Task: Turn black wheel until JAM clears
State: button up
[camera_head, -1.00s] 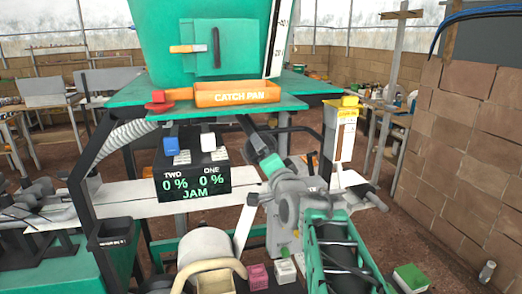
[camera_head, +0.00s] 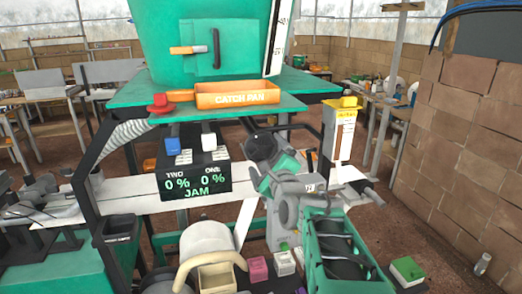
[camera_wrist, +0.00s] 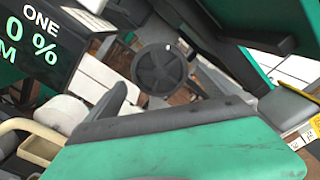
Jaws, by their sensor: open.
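The black wheel (camera_head: 262,147) is a dark round disc right of the display box, under the green table. The wrist view shows the wheel (camera_wrist: 160,68) nearly face-on, with a round rim and a hub. My gripper (camera_head: 274,173) is open and empty, with green finger pads just below and right of the wheel. I see no clear contact. One green finger fills the bottom of the wrist view. The black display (camera_head: 197,183) reads TWO 0 %, ONE 0 % and JAM in green.
An orange catch pan (camera_head: 238,95) sits on the green table edge above, beside a red knob (camera_head: 161,103). A yellow-topped post (camera_head: 344,125) stands to the right. A pale cylinder (camera_head: 208,240) lies below.

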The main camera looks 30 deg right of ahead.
aim_at(262, 149)
jog(key=shift+x, duration=2.05)
jog(key=shift+c, duration=0.6)
jog(key=c, duration=1.1)
jog(key=shift+o, duration=0.2)
